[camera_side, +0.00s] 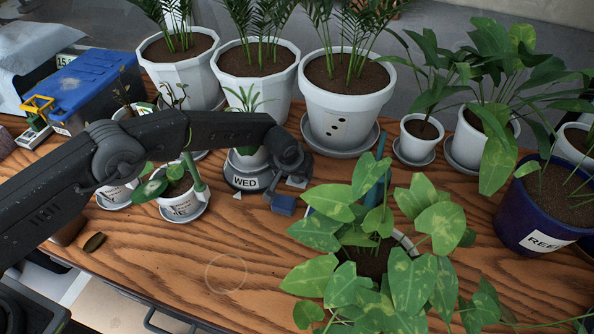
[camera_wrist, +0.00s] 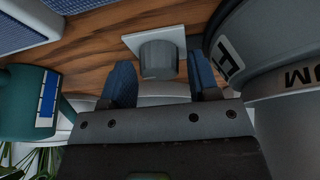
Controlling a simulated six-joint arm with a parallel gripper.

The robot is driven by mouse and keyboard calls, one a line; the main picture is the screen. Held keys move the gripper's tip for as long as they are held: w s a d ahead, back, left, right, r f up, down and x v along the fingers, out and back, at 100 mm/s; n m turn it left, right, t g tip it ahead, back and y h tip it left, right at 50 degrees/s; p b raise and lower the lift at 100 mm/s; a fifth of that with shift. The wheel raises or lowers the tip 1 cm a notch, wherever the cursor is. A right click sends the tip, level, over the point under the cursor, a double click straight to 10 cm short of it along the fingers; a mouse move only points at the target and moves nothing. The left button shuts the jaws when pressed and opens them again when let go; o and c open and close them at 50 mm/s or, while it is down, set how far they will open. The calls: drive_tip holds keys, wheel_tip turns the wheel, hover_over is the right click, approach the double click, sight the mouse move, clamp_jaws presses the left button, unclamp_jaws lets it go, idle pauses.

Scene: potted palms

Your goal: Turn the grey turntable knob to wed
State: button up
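The grey turntable (camera_side: 243,172) stands mid-table with a small potted plant on it. Its white label reading WED (camera_side: 244,182) faces the side camera, and a small white pointer (camera_side: 238,196) lies on the table just in front of it. The grey knob (camera_wrist: 158,59) sits on a white square plate (camera_wrist: 134,40) beside the turntable. My gripper (camera_wrist: 160,78) is open, its blue fingertips on either side of the knob's near side, with gaps visible. In the side view my gripper (camera_side: 285,203) is low at the turntable's right, and my wrist hides the knob.
Small white pots (camera_side: 183,206) stand left of the turntable, under my arm. Large white pots (camera_side: 345,107) line the back. A broad-leaved plant (camera_side: 375,240) crowds the right of my gripper. A teal object (camera_wrist: 25,100) is left of my fingers. The front-left tabletop is mostly clear.

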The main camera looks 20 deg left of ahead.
drive_tip(key=c, duration=0.7)
drive_tip(key=shift+m+h, duration=0.3)
drive_tip(key=shift+m, duration=0.5)
drive_tip(key=o, duration=0.9)
drive_tip(key=v, duration=1.4)
drive_tip(key=shift+w, duration=0.2)
